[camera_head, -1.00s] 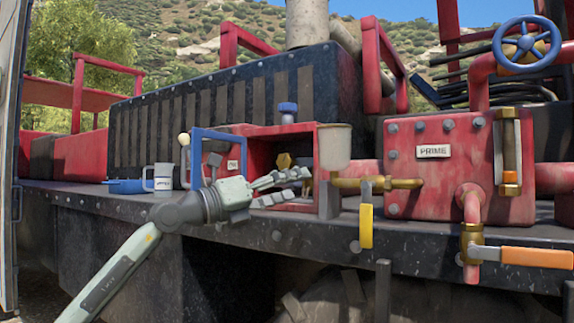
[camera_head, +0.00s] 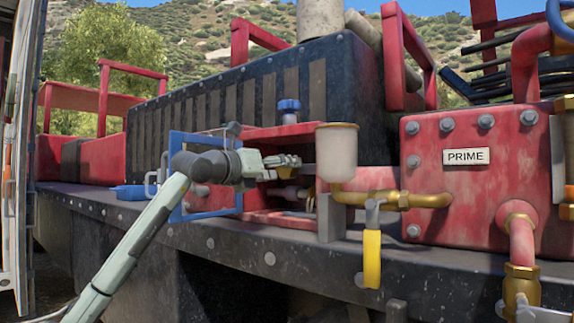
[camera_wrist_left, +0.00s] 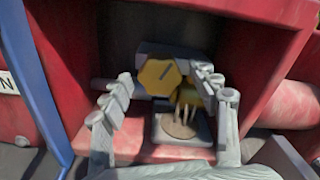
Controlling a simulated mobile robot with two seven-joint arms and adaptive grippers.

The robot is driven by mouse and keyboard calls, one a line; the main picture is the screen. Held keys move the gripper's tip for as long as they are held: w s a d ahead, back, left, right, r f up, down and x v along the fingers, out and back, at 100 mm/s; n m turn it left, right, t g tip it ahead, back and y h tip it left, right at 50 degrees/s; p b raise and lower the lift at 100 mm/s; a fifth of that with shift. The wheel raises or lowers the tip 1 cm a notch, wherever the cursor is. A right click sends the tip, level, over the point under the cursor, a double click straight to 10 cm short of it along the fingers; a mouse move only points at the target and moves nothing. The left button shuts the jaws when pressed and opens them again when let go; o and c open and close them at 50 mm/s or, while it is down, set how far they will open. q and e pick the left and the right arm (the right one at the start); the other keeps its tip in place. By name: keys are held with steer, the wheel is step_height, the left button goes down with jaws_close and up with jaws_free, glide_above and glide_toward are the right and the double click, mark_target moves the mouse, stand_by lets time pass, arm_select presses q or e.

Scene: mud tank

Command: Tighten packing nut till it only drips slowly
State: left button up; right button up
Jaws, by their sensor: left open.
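My left gripper (camera_wrist_left: 163,90) is open, with one finger to each side of the nut and no clear contact. In the head view the left gripper (camera_head: 290,160) reaches into the housing opening and hides the nut. My right gripper is not in view.
An open blue frame (camera_head: 176,142) stands at the housing's left side, close to my wrist. A cup (camera_head: 337,152) on brass pipe with a yellow lever (camera_head: 372,260) stands right of the opening. The red PRIME block (camera_head: 430,205) is farther right.

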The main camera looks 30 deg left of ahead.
arm_select(q)
steer(key=shift+w+d, duration=0.1)
steer(key=shift+w, duration=0.95)
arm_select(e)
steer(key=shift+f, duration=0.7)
arm_select(q)
steer(key=shift+c, duration=0.5)
steer(key=c, duration=1.1)
steer(key=shift+m, duration=0.3)
